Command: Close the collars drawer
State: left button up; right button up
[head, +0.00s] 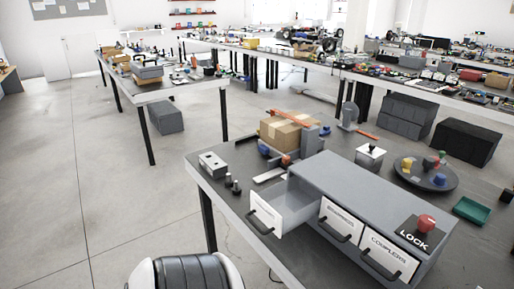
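A grey drawer cabinet (362,190) sits on the near dark-topped table, with three white-fronted drawers in a row. The left drawer (268,216) is pulled out and looks empty inside; its front has a black handle, and I cannot read a label on it. The middle drawer (341,222) is shut, with a label too small to read surely. The right drawer (388,256) reads COUPLERS and is shut. A red button on a black LOCK plate (419,234) sits on the cabinet's top right. Neither of my grippers is in view.
A cardboard box (287,133), a grey metal block (213,165) and small dark cylinders stand behind and left of the open drawer. A round dark tray (425,174) with coloured pieces and a green tray (471,210) lie behind the cabinet. Floor left of the table is clear.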

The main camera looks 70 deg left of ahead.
aim_at(271, 218)
jog(key=j+u, duration=0.2)
jog(key=u, duration=1.75)
